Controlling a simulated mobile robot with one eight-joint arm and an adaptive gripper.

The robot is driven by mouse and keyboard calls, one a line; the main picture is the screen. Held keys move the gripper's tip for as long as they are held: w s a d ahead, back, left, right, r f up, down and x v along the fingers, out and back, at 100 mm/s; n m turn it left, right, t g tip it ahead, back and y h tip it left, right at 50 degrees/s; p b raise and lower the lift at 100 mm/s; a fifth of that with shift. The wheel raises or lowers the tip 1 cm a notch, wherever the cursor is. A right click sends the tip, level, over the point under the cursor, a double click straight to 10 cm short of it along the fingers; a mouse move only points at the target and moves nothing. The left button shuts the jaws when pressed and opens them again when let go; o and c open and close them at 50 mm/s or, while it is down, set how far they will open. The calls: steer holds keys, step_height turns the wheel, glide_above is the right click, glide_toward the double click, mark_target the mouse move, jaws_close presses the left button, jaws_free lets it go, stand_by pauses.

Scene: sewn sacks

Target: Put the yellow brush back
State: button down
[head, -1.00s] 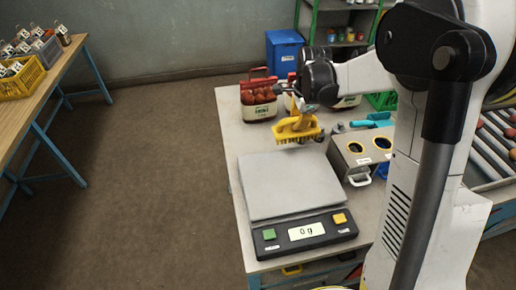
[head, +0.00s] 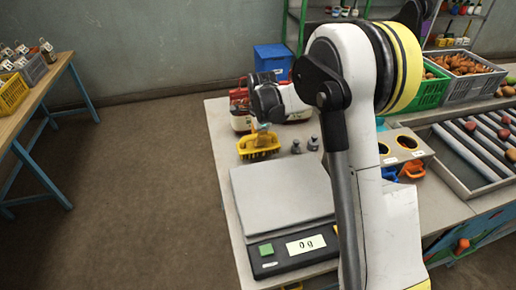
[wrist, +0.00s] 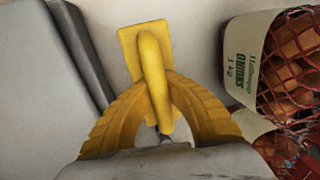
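The yellow brush (head: 259,147) is at the back left of the bench, behind the scale, with its bristles downward. I cannot tell for sure whether the bristles touch the bench top. My gripper (head: 263,127) is right above it, pointing down. In the wrist view the yellow ribbed fingers of my gripper (wrist: 155,85) close in on both sides of the arched handle of the brush (wrist: 152,55).
The scale (head: 283,195) reads 0 g, its plate empty. A red net sack of onions (wrist: 290,70) stands close on the right in the wrist view. Two small grey weights (head: 304,145) stand right of the brush. A holder with round holes (head: 400,147) is farther right.

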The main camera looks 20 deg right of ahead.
steer(key=shift+f, duration=1.35)
steer(key=shift+b, duration=0.3)
steer(key=shift+f, duration=0.2)
steer(key=c, duration=1.6)
jaws_free()
steer(key=shift+r, duration=0.1)
